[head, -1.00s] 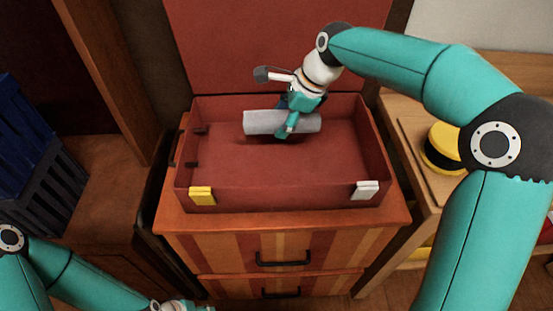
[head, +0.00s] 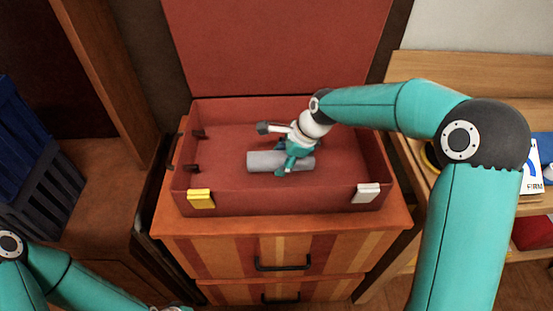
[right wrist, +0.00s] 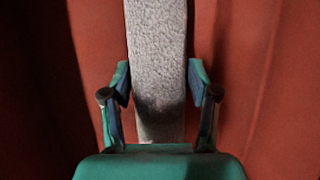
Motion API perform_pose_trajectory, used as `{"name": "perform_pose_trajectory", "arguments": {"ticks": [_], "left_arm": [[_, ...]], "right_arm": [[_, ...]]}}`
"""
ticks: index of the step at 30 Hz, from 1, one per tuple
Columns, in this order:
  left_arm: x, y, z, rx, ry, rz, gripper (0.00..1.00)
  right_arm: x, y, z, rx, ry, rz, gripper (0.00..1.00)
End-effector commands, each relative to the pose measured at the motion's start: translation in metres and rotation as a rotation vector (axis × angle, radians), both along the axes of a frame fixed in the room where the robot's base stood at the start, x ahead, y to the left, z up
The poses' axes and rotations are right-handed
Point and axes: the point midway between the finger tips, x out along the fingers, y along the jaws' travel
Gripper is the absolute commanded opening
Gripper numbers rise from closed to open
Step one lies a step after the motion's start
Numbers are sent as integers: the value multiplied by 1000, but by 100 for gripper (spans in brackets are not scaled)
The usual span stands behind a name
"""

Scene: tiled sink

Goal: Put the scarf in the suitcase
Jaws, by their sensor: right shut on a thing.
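The scarf is a grey, fuzzy rolled cylinder (head: 265,161) inside the open red suitcase (head: 230,199). My right gripper (head: 291,164) is shut on the scarf near its middle, reaching in from above. In the right wrist view, the scarf (right wrist: 157,60) runs between the two fingers (right wrist: 159,95), with red lining on both sides. I cannot tell whether the scarf touches the suitcase floor. My left arm (head: 75,280) is at the lower left; its gripper is mostly cut off by the bottom edge.
The suitcase lies on a striped wooden drawer cabinet (head: 285,245), its lid (head: 280,50) standing up behind. A dark blue crate (head: 40,170) is at the left. A wooden shelf (head: 470,68) with several items stands at the right.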

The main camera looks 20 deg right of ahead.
Motion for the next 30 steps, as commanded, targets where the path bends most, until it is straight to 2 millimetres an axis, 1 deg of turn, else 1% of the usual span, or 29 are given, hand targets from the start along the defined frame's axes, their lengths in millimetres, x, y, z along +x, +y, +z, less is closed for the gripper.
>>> {"name": "perform_pose_trajectory", "arguments": {"ticks": [4, 5, 6, 9, 17, 21, 23, 26, 30], "left_arm": [[0, 0, -1, 0, 0, 0, 40], [0, 0, 0, 0, 0, 0, 40], [0, 0, 0, 0, 0, 0, 40], [0, 0, 0, 0, 0, 0, 40], [0, 0, 0, 0, 0, 0, 40], [0, 0, 0, 0, 0, 0, 40], [0, 0, 0, 0, 0, 0, 40], [0, 0, 1, 0, 0, 0, 40], [0, 0, 2, 0, 0, 0, 40]], "right_arm": [[0, 0, -1, 0, 0, 0, 24], [0, 0, -1, 0, 0, 0, 63], [0, 0, 0, 0, 0, 1, 70], [0, 0, 0, 0, 0, 1, 85], [0, 1, 0, 0, 1, 1, 85], [0, -1, 4, 0, -1, 1, 85], [-1, -2, 9, -1, -3, 0, 85], [-5, -6, 21, 0, -4, 0, 85], [-13, -14, 45, 0, -4, 0, 85]]}}
